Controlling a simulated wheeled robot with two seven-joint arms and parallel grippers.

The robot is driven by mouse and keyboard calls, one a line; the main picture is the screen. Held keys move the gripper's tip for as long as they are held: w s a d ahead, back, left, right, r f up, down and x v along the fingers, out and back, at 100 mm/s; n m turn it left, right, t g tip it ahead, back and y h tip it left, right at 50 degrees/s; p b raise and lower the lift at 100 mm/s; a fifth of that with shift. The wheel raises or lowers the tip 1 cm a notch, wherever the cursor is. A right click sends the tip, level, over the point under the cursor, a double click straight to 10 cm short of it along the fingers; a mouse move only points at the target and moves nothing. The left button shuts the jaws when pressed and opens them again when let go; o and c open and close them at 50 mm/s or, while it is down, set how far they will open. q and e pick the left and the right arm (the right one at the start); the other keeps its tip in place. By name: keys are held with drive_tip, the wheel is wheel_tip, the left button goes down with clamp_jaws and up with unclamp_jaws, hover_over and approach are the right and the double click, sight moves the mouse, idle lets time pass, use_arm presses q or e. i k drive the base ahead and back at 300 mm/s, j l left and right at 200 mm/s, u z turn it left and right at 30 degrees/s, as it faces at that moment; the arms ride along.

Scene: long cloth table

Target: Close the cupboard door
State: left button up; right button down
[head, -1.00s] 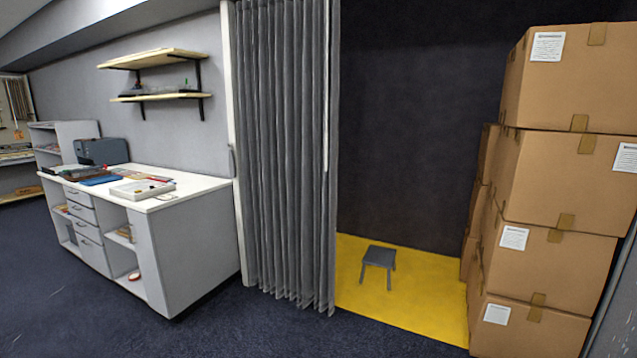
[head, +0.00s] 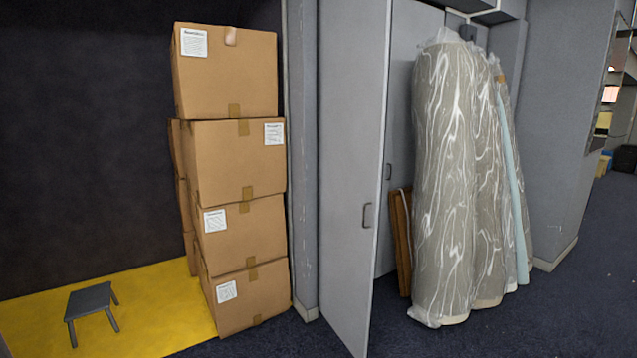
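A tall grey cupboard door (head: 350,170) stands open in the middle of the head view, swung out toward me. A dark handle (head: 367,215) sits near its right edge. The cupboard's inside is hidden behind the open door. Neither of my grippers shows in the head view.
Large plastic-wrapped rolls (head: 445,190) and a brown wooden frame (head: 400,240) stand right of the open door. Stacked cardboard boxes (head: 235,160) and a small grey stool (head: 91,299) are left. Dark carpet (head: 500,325) is clear at front right.

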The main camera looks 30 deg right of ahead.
sight(353, 36)
drive_tip(key=z, duration=1.2)
